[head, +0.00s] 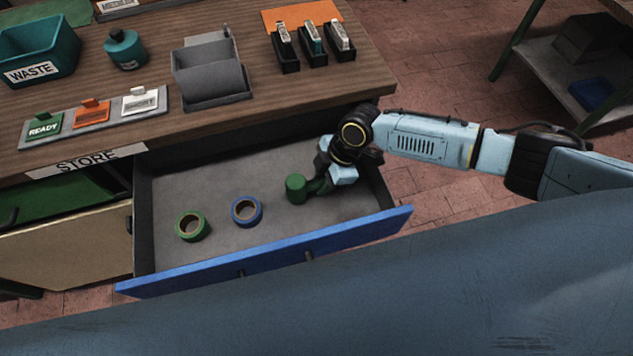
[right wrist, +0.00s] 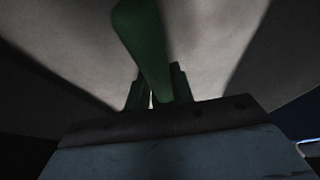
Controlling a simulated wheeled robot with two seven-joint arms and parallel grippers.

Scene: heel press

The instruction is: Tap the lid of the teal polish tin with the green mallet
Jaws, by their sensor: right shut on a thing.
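The green mallet (head: 296,187) is in the open drawer, its round head to the left of my right gripper (head: 328,183). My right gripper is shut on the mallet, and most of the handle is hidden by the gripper. In the right wrist view the green mallet (right wrist: 146,45) rises from between the fingers (right wrist: 158,92). I cannot tell whether the mallet touches the drawer floor. A round teal tin (head: 125,50) with a dark top and a label stands on the bench top, at the back left, well away from the mallet. My left gripper is not in view.
The blue-fronted drawer (head: 270,252) also holds a green tape roll (head: 192,226) and a blue tape roll (head: 246,211). On the bench are a teal WASTE bin (head: 38,50), a tag strip (head: 64,128), a grey holder (head: 212,73) and several small brushes (head: 313,45).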

